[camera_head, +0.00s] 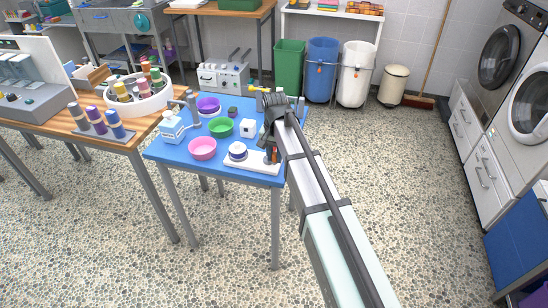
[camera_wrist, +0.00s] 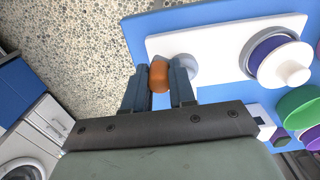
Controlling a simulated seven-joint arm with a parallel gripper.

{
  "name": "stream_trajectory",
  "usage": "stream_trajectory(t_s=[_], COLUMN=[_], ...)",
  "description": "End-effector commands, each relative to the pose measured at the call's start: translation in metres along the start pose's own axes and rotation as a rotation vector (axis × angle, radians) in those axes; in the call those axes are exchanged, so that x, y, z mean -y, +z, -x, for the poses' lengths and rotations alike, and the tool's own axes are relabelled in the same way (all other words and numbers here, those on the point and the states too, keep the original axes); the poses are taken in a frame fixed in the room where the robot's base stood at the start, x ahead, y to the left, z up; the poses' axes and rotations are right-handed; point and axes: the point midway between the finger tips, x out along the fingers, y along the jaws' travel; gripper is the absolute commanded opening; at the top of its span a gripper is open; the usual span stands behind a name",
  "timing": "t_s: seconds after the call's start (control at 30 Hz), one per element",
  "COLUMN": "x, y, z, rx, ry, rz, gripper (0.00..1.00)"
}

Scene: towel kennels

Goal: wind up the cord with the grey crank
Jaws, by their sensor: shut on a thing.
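A white board (camera_head: 250,164) lies at the front right of the blue table, and it also shows in the wrist view (camera_wrist: 215,42). On it stands a white spool (camera_head: 238,150) with purple cord on it; the spool also shows in the wrist view (camera_wrist: 299,74). A grey round crank (camera_wrist: 187,63) sits at the board's other end, partly hidden by a finger. An orange knob (camera_wrist: 159,76) is between my fingers, beside the grey crank. My gripper (camera_head: 272,156) is shut on this knob, seen also in the wrist view (camera_wrist: 157,88). Whether knob and crank join is hidden.
The floor right of the table is clear.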

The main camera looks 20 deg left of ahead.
Motion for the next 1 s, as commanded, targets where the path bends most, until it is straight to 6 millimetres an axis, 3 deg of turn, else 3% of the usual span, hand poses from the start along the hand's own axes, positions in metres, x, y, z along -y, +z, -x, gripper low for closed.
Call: stream_trajectory(t_s=[0.97,1.0], x=[-0.004,-0.004], y=[-0.021,-0.021], z=[0.0,0.0], rx=[-0.002,-0.002], ry=[-0.006,-0.006], rz=[0.002,0.002], gripper=[0.05,0.28])
